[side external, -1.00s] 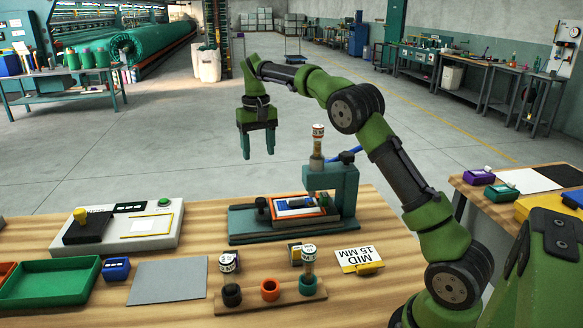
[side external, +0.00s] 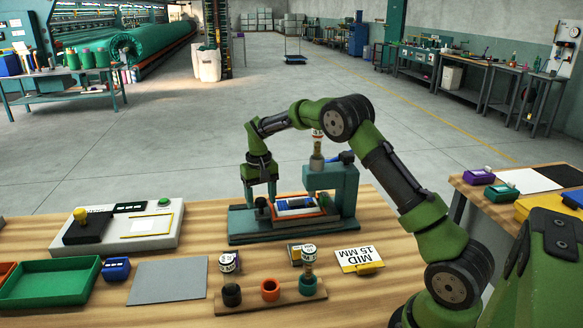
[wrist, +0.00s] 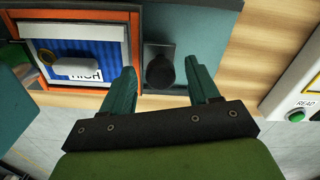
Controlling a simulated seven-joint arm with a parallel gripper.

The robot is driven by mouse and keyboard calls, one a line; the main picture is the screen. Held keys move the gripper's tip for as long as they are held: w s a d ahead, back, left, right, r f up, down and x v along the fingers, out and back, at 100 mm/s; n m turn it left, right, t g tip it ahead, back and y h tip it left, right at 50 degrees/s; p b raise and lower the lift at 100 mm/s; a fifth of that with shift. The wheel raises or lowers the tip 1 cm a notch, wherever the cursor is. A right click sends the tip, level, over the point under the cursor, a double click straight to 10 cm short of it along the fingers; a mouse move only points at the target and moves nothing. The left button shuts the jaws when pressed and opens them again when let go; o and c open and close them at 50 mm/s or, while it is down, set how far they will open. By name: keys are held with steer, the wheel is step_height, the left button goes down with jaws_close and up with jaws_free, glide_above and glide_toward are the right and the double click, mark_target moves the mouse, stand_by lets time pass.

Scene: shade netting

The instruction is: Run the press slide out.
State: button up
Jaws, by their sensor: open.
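The press (side external: 342,190) is a teal stand on a teal base plate (side external: 245,230). Its orange-framed slide (side external: 325,213) sits in by the upright and carries a blue-and-white piece. In the wrist view the slide (wrist: 135,45) shows a blue striped sample with a partly covered label. A black knob (side external: 262,208) stands at the slide's left end. My gripper (side external: 261,194) is open and points down over the knob. In the wrist view my gripper (wrist: 160,68) has one finger on each side of the knob (wrist: 161,73), with gaps; I see no grip on it.
A white reader with a green button (side external: 164,202) stands left of the press. In front are a rack (side external: 255,301) with cups and stamps, a "MID 15 MM" card (side external: 358,258), a grey mat (side external: 168,281) and a green tray (side external: 50,284). A stamp (side external: 317,150) stands on the press top.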

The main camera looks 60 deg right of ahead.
jaws_close()
steer(key=w+a, duration=0.3)
steer(key=w, duration=0.1)
steer(key=w+a, duration=0.4)
steer(key=shift+w+a, duration=0.1)
steer(key=shift+a, duration=0.2)
steer(key=shift+w+a, duration=0.35)
steer(key=shift+a, duration=0.3)
jaws_free()
